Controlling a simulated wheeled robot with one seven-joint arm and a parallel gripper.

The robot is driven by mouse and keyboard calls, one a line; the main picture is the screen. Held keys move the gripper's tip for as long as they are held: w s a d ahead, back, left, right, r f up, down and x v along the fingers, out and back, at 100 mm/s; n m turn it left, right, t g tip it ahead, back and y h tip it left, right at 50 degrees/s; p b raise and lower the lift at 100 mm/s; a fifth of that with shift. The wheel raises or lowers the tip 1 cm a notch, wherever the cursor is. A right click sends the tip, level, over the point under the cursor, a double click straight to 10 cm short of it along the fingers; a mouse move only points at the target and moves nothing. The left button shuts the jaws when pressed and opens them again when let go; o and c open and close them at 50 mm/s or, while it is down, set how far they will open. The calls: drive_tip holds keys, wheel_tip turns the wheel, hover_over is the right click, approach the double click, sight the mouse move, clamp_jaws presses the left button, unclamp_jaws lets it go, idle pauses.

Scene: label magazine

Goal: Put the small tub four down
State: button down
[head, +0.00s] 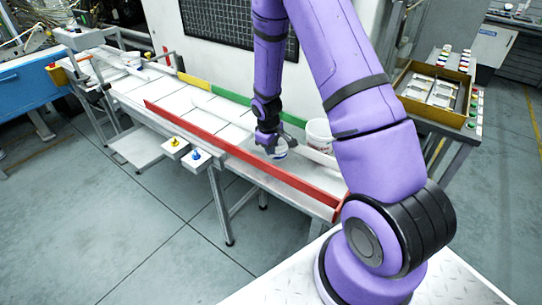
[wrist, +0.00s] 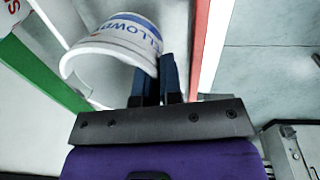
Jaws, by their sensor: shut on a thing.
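In the head view my gripper (head: 270,146) is low over the near end of the long white track, shut on a small white tub (head: 279,153) with blue print. In the wrist view the tub (wrist: 112,45) shows its open rim and blue lettering. My dark fingers (wrist: 160,82) are close together at its right edge. Whether the tub touches the track cannot be told. A larger white bucket (head: 319,134) stands just right of the gripper. Another small tub (head: 131,60) stands at the track's far left end.
A red rail (head: 243,152) runs along the track's front edge; green (head: 231,95) and yellow (head: 194,81) strips run along the back. Two small boxes with yellow and blue knobs (head: 196,158) sit outside the red rail. A yellow-edged tray (head: 433,92) stands at the right. Track left of the gripper is clear.

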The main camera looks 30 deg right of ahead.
drive_tip(key=shift+f, duration=1.9)
drive_tip(key=shift+f, duration=0.1)
drive_tip(key=c, duration=1.6)
unclamp_jaws()
drive_tip(key=shift+o, duration=0.2)
drive_tip(key=s+a+r+m+t, duration=0.1)
drive_tip(key=s+a+r, duration=0.15)
drive_tip(key=r, duration=0.95)
drive_tip(key=s+a+r+m+t, duration=0.15)
drive_tip(key=s+r, duration=0.25)
drive_tip(key=r, duration=0.7)
drive_tip(key=s+a+r, duration=0.2)
drive_tip(key=s+r, duration=0.1)
drive_tip(key=r, duration=0.9)
drive_tip(key=s+a+r+m+t, duration=0.1)
drive_tip(key=s+a+r, duration=0.1)
drive_tip(key=s+r, duration=0.3)
drive_tip(key=s+a+r+m+t+y, duration=0.1)
drive_tip(key=s+r, duration=0.4)
drive_tip(key=s, duration=0.9)
drive_tip(key=shift+a+r, duration=0.25)
drive_tip(key=shift+a, duration=0.6)
